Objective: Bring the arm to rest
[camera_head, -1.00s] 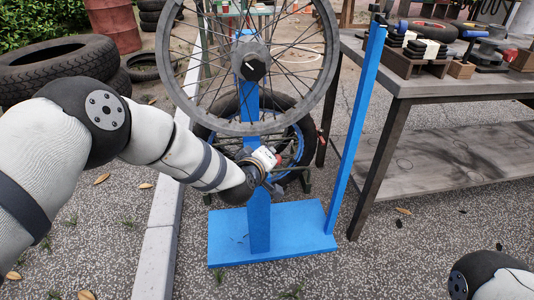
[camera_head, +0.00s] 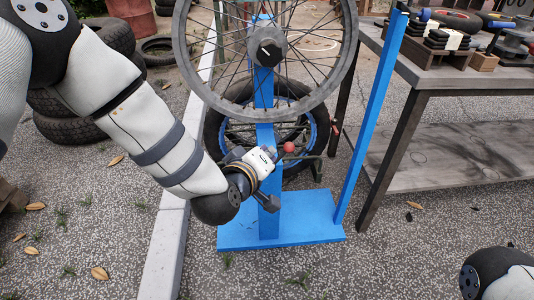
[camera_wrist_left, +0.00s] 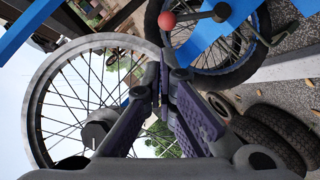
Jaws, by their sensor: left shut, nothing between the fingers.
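My left arm comes in from the left of the head view, and its wrist is bent upward in front of the blue stand (camera_head: 268,100). My left gripper (camera_head: 264,165) is at the stand's post, below the spoked wheel (camera_head: 245,112). In the left wrist view my left gripper (camera_wrist_left: 168,72) is shut with nothing between its fingers. The wheel (camera_wrist_left: 36,112) fills the left of that view, behind the fingers. I cannot tell how far the fingers are from it. Only a black-and-white piece of my right arm shows at the lower right of the head view; its gripper is out of view.
A workbench (camera_head: 440,72) with boxed parts stands at right. A blue upright (camera_head: 375,110) rises from the stand's base (camera_head: 310,225). A lever with a red knob (camera_head: 289,147) is close to my left gripper. Tyres (camera_head: 70,130) lie at left, past a kerb (camera_head: 165,245).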

